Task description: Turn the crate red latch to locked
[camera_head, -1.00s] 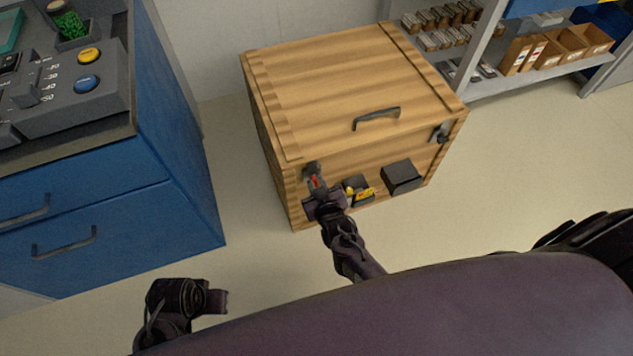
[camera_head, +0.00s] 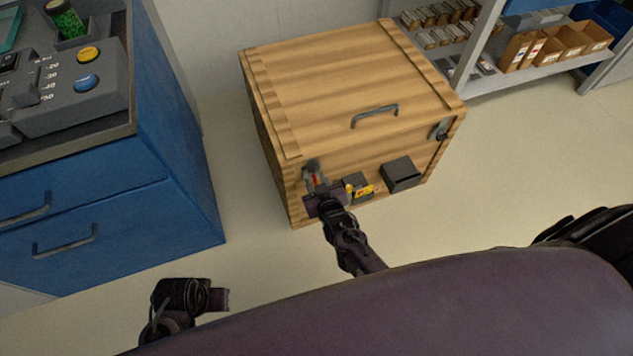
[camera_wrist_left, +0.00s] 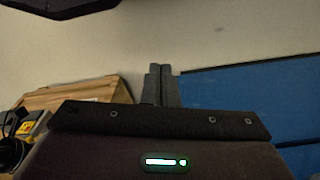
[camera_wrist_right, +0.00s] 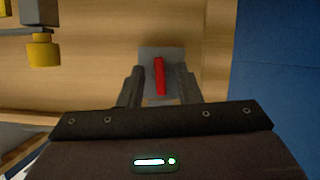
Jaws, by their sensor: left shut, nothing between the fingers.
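The wooden crate (camera_head: 345,75) stands on the floor with its lid down. Its red latch (camera_head: 315,181) is at the left end of the front face. In the right wrist view the red latch (camera_wrist_right: 159,76) is a narrow bar, almost upright in the picture, on a grey plate (camera_wrist_right: 150,56). My right gripper (camera_wrist_right: 159,80) is open, with one finger on each side of the red bar; I cannot tell whether they touch it. My left gripper (camera_wrist_left: 161,72) is shut and empty, away from the crate, low at the left in the head view (camera_head: 226,299).
A dark box with yellow parts (camera_head: 358,188) and a plain dark box (camera_head: 401,174) sit on the crate's front, right of the latch. A grey clasp (camera_head: 440,129) is near the right corner. A blue cabinet (camera_head: 110,215) stands left, with clear floor between.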

